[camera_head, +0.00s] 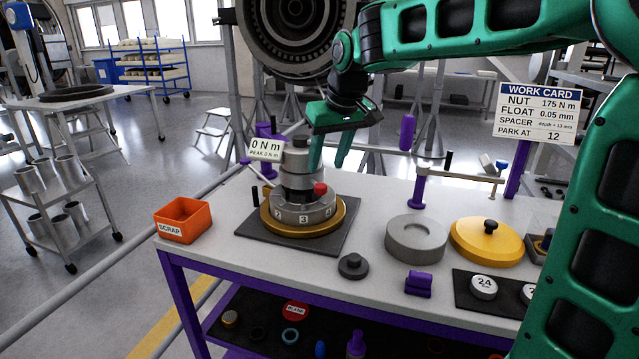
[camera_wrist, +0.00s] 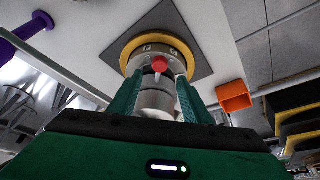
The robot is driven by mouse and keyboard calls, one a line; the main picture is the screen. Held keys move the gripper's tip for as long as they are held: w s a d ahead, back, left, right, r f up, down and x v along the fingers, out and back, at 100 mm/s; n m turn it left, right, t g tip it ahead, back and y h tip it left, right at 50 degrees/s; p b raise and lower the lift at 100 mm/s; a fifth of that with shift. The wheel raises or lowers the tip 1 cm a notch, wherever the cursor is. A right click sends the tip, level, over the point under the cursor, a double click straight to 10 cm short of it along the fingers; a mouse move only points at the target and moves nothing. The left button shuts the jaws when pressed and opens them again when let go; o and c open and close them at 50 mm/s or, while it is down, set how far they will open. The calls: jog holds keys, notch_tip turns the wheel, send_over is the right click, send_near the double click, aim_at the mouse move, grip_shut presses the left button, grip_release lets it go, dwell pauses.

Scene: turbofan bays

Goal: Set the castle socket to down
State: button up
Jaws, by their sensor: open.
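A grey stepped cylinder, apparently the castle socket (camera_head: 297,172), stands upright on a numbered grey ring (camera_head: 303,217) with a red knob (camera_head: 320,188) at its side. The ring sits on a round yellow base (camera_head: 272,224) over a dark square mat. In the wrist view the grey cylinder (camera_wrist: 157,100) lies between my fingers in the picture, with the red knob (camera_wrist: 159,64) beyond it. My gripper (camera_head: 326,168) is open, its fingers pointing down just right of the cylinder in the head view. It also shows in the wrist view (camera_wrist: 159,76). Contact cannot be told.
A readout (camera_head: 266,149) shows 0 N m beside the cylinder. An orange scrap bin (camera_head: 182,219) stands at left. A grey ring-shaped part (camera_head: 416,238), a yellow disc (camera_head: 493,243) and a purple post (camera_head: 419,187) stand at right. A work card (camera_head: 535,112) hangs behind.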

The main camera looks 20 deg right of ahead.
aim_at(321, 185)
jog(key=x, duration=0.7)
jog(key=shift+w+f, duration=0.1)
jog(key=shift+f, duration=0.1)
